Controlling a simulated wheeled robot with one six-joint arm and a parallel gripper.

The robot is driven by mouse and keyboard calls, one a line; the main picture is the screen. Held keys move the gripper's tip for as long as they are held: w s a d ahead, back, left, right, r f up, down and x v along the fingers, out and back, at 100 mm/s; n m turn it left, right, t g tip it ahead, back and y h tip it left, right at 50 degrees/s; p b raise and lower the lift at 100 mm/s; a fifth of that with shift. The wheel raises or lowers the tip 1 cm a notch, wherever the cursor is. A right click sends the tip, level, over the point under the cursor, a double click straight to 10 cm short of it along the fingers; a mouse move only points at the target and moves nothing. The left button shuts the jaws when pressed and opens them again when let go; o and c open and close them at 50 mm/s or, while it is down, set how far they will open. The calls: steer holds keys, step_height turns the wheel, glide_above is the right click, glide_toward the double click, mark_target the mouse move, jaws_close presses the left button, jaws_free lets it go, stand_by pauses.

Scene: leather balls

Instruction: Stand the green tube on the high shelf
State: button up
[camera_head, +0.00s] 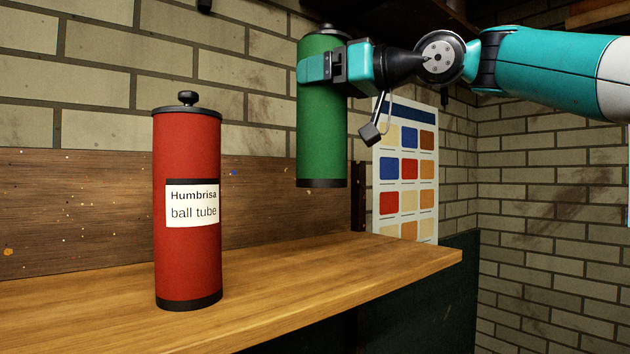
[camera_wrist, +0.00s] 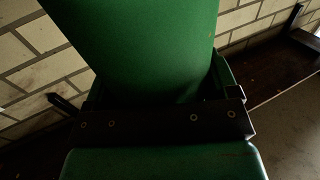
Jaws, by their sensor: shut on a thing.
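The green tube (camera_head: 322,130) hangs upright in the air, with a black cap and a black bottom band. My gripper (camera_head: 322,66) is shut around its upper part in the head view. The tube's bottom is above the wooden shelf (camera_head: 370,262) and apart from it, as far as I can tell. In the wrist view the green tube (camera_wrist: 140,45) fills the upper middle, close to my gripper (camera_wrist: 155,110). Whether the wooden shelf is the high shelf, I cannot tell.
A red tube (camera_head: 187,205) with a "Humbrisa ball tube" label stands upright on the shelf's left part. The shelf's right part is clear. A brick wall (camera_head: 90,75) and wooden backboard (camera_head: 80,205) are behind. A colour chart (camera_head: 406,170) hangs behind the arm.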

mark_target(324, 166)
step_height(324, 166, down, 13)
steer(key=shift+f+p, duration=0.15)
steer(key=shift+p, duration=0.4)
steer(key=shift+s+f, duration=0.1)
steer(key=shift+f, duration=0.15)
steer(key=shift+f+b, duration=0.1)
steer(key=shift+b, duration=0.2)
steer(key=o, duration=1.6)
